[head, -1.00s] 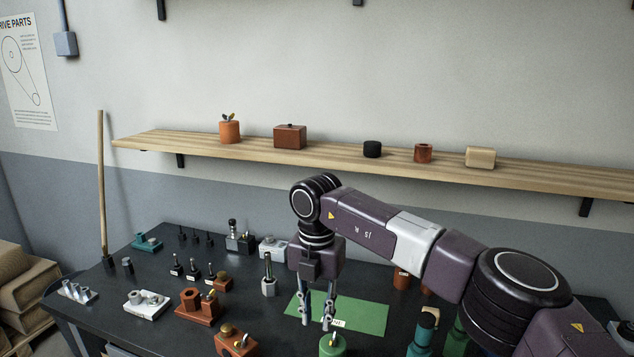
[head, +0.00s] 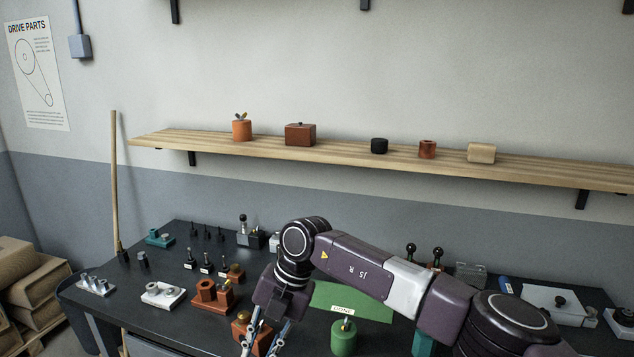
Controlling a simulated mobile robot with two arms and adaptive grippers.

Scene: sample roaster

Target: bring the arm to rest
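My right arm comes in from the right and reaches across the dark workbench (head: 190,290). My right gripper (head: 263,342) points down over the front of the bench. Its two fingers are apart and I see nothing held between them. An orange-brown block with a brass knob (head: 240,327) is partly hidden behind the fingers. My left gripper is out of view.
Small fittings crowd the bench: a brown block (head: 208,302), a white part (head: 163,295), a teal part (head: 158,237) and black-knobbed pins (head: 411,252). A white lidded box (head: 556,302) is at right. A wooden shelf (head: 350,157) runs along the wall above.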

